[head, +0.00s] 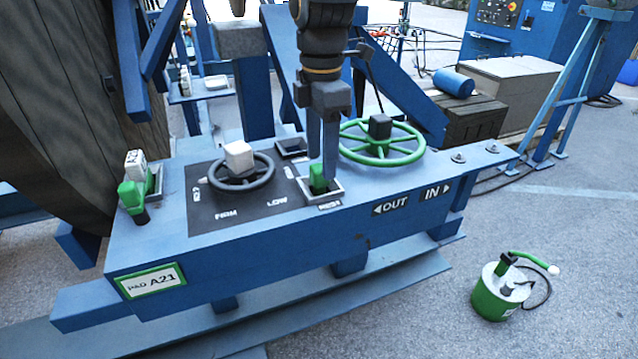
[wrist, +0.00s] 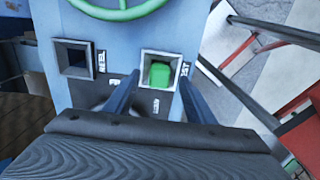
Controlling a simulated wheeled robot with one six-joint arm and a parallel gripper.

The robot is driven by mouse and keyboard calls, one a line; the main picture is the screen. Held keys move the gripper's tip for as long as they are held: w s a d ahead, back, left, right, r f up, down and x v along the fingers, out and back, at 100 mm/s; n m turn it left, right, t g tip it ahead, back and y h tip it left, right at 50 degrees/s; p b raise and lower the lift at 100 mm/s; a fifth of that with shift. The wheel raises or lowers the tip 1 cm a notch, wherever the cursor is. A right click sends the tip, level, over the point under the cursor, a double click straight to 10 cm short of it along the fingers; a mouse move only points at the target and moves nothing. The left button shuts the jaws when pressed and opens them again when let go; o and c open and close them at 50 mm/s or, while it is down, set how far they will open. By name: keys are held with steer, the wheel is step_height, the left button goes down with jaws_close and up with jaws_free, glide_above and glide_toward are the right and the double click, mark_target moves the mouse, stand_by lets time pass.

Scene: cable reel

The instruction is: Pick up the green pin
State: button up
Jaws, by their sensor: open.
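The green pin (head: 318,179) stands in a pale square-rimmed socket (head: 336,191) near the front edge of the blue panel. It also shows in the wrist view (wrist: 159,74), its green top inside the pale frame. My gripper (head: 330,170) points down over the socket, its fingers beside the pin's top in the head view. In the wrist view my gripper (wrist: 157,88) has its two fingers apart, one on each side of the socket. The jaws are open and hold nothing. Whether a finger touches the pin cannot be told.
An empty square socket (head: 291,147) lies behind. A dark handwheel (head: 240,172) with a pale knob is to the left, a green handwheel (head: 381,143) to the right. Another green-handled piece (head: 132,195) stands at the panel's left end. A green-white canister (head: 500,290) stands on the ground.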

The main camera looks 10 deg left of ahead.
steer(key=shift+a+f+p, duration=0.1)
steer(key=shift+f+p, duration=0.35)
steer(key=shift+f, duration=1.25)
steer(key=shift+s, duration=0.1)
jaws_close()
steer(key=shift+r, duration=0.15)
step_height(320, 180, up, 17)
steer(key=b, duration=0.4)
step_height(320, 180, up, 12)
steer(key=p, duration=1)
glide_above(319, 166)
